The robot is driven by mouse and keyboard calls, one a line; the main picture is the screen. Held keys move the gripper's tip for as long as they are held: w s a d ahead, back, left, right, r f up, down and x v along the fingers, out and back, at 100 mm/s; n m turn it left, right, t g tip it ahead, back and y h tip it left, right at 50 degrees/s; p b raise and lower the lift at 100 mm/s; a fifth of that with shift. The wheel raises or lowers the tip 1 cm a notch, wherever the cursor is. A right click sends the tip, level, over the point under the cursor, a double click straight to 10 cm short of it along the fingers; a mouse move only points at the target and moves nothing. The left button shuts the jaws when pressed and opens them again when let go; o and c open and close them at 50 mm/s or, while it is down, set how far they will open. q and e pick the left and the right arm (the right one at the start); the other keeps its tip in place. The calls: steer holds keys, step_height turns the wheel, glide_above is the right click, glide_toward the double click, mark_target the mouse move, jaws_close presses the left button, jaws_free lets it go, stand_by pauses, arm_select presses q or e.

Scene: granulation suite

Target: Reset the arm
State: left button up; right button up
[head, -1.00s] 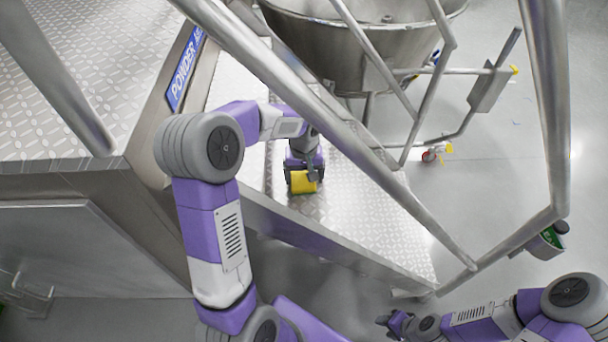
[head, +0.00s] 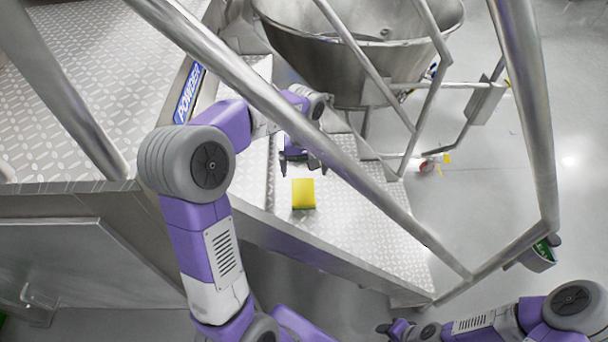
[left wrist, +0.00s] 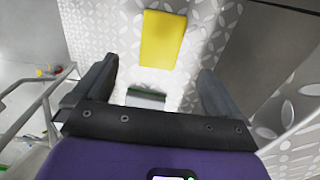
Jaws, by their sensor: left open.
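My left arm reaches in from the left under the handrail. My left gripper (head: 301,163) is open and empty above the metal stair treads, just beyond a yellow sponge (head: 303,193). The sponge lies on the patterned step and has a dark green edge at its near side. In the left wrist view the two fingers (left wrist: 150,90) are spread apart, and the yellow sponge (left wrist: 163,39) lies ahead of them, touching neither. My right arm (head: 500,320) is at the bottom right; its end (head: 390,328) is small, and its jaw state is unclear.
Slanted metal handrails (head: 300,130) cross close to my left arm. A large steel bowl (head: 365,60) stands behind the stairs. A raised platform (head: 80,80) with a blue "POWDER" sign (head: 188,93) is at left. Open grey floor lies to the right.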

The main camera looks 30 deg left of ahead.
arm_select(q)
steer(key=shift+r, duration=0.9)
steer(key=shift+f, duration=0.1)
